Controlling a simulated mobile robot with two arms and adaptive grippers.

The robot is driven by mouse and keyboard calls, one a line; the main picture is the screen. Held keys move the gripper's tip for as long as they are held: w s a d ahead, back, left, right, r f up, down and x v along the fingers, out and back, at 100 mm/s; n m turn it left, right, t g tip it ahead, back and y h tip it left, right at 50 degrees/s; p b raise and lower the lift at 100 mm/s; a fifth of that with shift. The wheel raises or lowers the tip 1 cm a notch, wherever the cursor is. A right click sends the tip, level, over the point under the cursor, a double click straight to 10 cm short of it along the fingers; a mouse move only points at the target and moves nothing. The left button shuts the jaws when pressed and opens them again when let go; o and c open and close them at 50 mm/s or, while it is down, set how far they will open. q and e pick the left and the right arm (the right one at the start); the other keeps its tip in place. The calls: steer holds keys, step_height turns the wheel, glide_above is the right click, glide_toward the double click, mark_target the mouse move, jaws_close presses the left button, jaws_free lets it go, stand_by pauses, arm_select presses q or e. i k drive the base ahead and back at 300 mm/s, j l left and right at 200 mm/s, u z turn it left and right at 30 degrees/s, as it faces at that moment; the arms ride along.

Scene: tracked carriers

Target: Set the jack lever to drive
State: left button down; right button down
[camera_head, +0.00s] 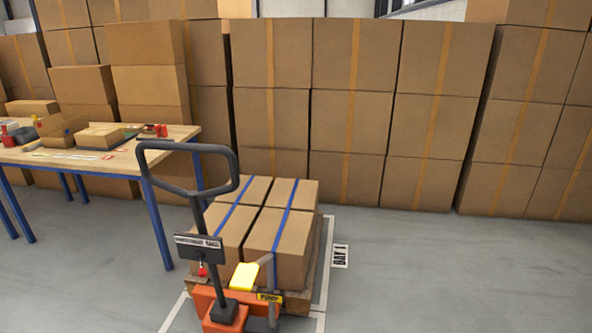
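The pallet jack stands at the lower centre, with an orange body (224,318) and a dark upright handle ending in a black loop grip (236,165). A dark plate (199,247) with small unreadable lettering crosses the handle. A small red part (202,271) shows just below the plate. Neither gripper is in view.
A wooden pallet (312,275) behind the jack bears strapped cartons (277,252) inside a white floor outline marked "BAY 1" (340,256). A blue-legged workbench (150,142) with small items stands at the left. Stacked cartons (350,110) line the back. Floor at the right is clear.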

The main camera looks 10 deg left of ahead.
mark_target(202, 273)
steer(key=u, duration=1.15)
